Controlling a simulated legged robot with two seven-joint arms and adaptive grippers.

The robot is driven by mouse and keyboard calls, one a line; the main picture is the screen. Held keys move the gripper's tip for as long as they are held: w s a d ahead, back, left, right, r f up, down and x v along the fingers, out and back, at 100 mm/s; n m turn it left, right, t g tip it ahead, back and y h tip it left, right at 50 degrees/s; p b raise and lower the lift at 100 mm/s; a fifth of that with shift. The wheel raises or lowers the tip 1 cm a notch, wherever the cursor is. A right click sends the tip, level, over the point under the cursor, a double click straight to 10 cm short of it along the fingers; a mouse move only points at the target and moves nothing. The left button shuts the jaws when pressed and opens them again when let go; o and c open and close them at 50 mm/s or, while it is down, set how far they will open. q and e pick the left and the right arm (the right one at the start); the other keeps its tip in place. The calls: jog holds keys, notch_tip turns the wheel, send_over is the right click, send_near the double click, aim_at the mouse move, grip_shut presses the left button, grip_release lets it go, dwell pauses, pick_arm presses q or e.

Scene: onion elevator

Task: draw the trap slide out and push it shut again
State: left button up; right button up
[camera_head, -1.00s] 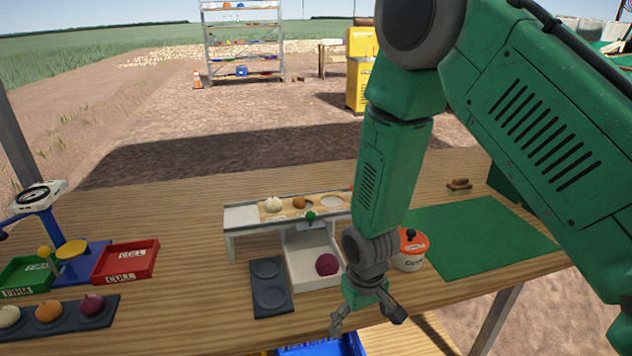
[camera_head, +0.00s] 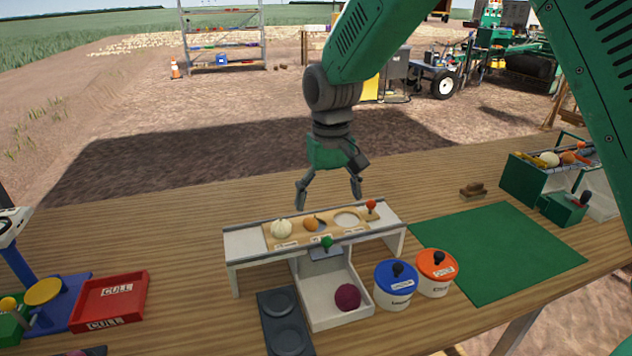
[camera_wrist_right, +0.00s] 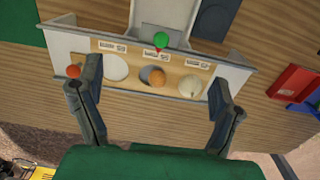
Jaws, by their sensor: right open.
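A raised white stand (camera_head: 245,243) carries a wooden board (camera_head: 296,238) with a white onion (camera_head: 281,229), an orange onion (camera_head: 311,223) and an empty round place (camera_head: 346,219). A red knob (camera_head: 371,204) is at the board's right end. A green knob (camera_head: 327,241) is on a grey plate (camera_head: 327,254) at the stand's front; I cannot tell which knob belongs to the trap slide. My right gripper (camera_head: 328,200) is open and empty above the stand's back edge. In the wrist view the red knob (camera_wrist_right: 73,71) is beside one finger, and the green knob (camera_wrist_right: 161,40) lies beyond the board.
Below the front is a white tray (camera_head: 310,300) with a purple onion (camera_head: 347,297). Blue (camera_head: 396,285) and orange (camera_head: 436,272) lidded pots stand right of it, a dark two-well plate (camera_head: 285,322) left. A green mat (camera_head: 500,250) is clear.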

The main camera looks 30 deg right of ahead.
aim_at(327, 239)
jog(key=f, duration=0.7)
jog(key=f+b, duration=0.1)
jog(key=f, duration=0.3)
jog(key=shift+s+f, duration=0.3)
jog(key=shift+w+a+f, duration=0.1)
jog(key=shift+a+f, duration=0.15)
jog(key=shift+f, duration=0.35)
